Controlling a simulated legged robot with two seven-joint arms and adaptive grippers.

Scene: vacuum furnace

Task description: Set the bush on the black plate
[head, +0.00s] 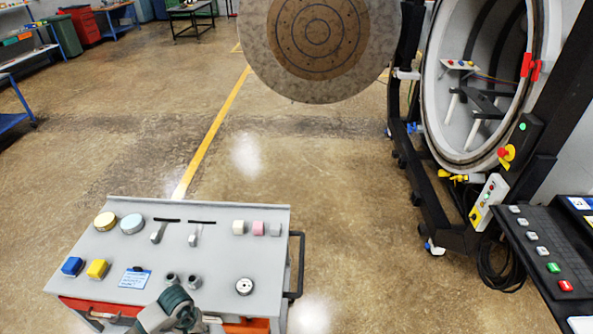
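A black plate (486,104) sits inside the open round furnace chamber at the right. A grey and dark green part of my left arm (172,312) shows at the bottom edge, just in front of the cylinders; its fingers cannot be made out. My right gripper is out of view.
The round furnace door (262,70) hangs open. A control console (545,250) stands at right. Floor between is clear.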

